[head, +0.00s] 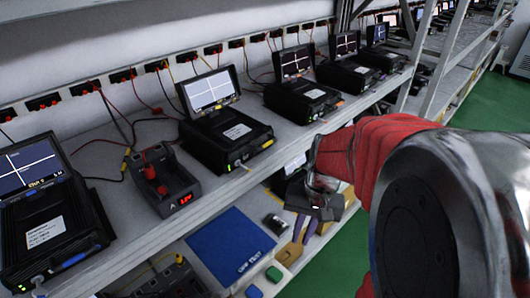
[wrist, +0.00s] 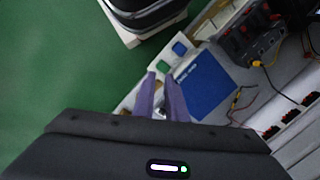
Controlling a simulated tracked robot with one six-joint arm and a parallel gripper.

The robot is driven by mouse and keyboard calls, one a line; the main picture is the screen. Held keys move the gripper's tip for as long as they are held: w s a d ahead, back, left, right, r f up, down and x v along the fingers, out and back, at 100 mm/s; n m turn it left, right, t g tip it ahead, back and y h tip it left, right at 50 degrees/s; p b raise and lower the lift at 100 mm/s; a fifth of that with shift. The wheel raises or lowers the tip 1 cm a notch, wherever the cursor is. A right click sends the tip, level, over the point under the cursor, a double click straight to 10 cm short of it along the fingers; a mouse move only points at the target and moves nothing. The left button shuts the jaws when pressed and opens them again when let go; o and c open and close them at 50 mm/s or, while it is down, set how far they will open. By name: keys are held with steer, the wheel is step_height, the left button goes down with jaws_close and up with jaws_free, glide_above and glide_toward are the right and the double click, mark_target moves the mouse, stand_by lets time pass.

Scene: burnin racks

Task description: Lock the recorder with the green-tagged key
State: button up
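The green tag (head: 273,274) lies on a pale surface at the lower level, by the blue mat; it also shows in the wrist view (wrist: 163,65). A blue tag (head: 253,291) lies beside it. No key shape can be made out at either tag. My gripper (head: 304,238) hangs above the lower level, right of the tags in the head view. Its two purple fingers are apart with nothing seen between them; in the wrist view the fingertips (wrist: 160,77) appear just short of the green tag. Several black recorders with screens stand on the upper shelf, one mid-shelf (head: 225,140); which is meant is unclear.
A blue mat (head: 229,246) lies on the lower level. A grey device with a red display (head: 162,180) stands between two recorders, with red and black cables behind. Metal shelf posts (head: 440,60) rise at the right. Green floor (head: 490,100) is open beyond the shelf.

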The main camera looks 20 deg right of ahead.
steer(key=w+d+f+m+t+y, duration=0.1)
steer(key=d+f+m+t+y, duration=0.2)
steer(key=d+f+m, duration=0.35)
steer(key=w+d+f+m+t+y, duration=0.1)
steer(key=d+f+m+t+y, duration=0.2)
steer(key=f+m, duration=0.7)
steer(key=w+d+f+m+t+y, duration=0.1)
steer(key=d+f+m+t+y, duration=0.15)
steer(key=d+f+m, duration=0.6)
steer(key=w+d+f+m+t+h, duration=0.2)
steer(key=d+m+t, duration=0.2)
steer(key=d, duration=0.1)
steer(key=w+d+f+m+t+h, duration=0.2)
steer(key=d+m+t, duration=0.2)
steer(key=d+m, duration=0.1)
steer(key=shift+w+d, duration=0.35)
steer(key=shift+d, duration=0.1)
steer(key=shift+w+t+h, duration=0.1)
steer(key=shift+t+h, duration=0.15)
steer(key=x, duration=1.3)
steer(key=shift+w, duration=0.3)
steer(key=shift+a, duration=0.15)
